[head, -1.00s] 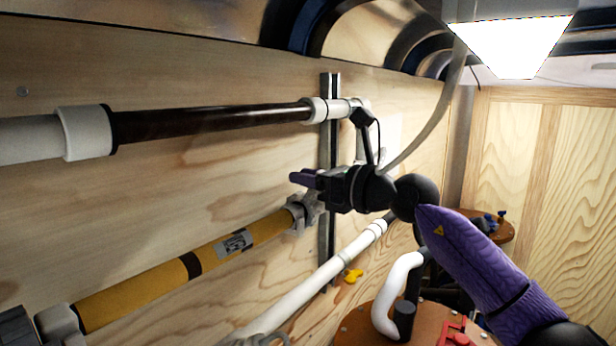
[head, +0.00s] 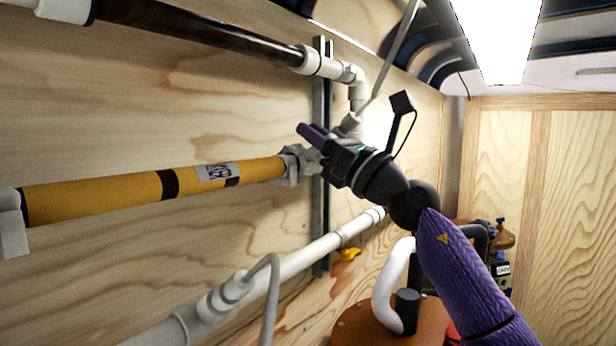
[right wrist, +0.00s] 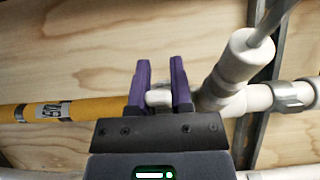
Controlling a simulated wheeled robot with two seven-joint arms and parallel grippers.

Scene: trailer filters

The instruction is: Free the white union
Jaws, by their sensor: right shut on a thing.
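My right gripper (head: 311,136) comes in from the right, its purple fingers at the right end of the yellow filter tube (head: 110,192). In the right wrist view its fingers (right wrist: 158,88) are shut on a small pale fitting (right wrist: 158,98), which looks like the white union. The fitting lies in line with the yellow tube (right wrist: 62,110) at left and a white branched fitting (right wrist: 238,92) at right. Most of it is hidden by the fingers. In the head view a grey-white fitting (head: 298,160) at the tube's end shows just below the fingers. My left gripper is out of view.
A dark tube (head: 200,35) runs above along the plywood wall, and a white pipe (head: 290,262) runs below. A metal upright rail (head: 320,225) stands behind the fittings. A yellow valve handle (head: 350,254) and a thick white curved pipe (head: 391,285) lie lower right.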

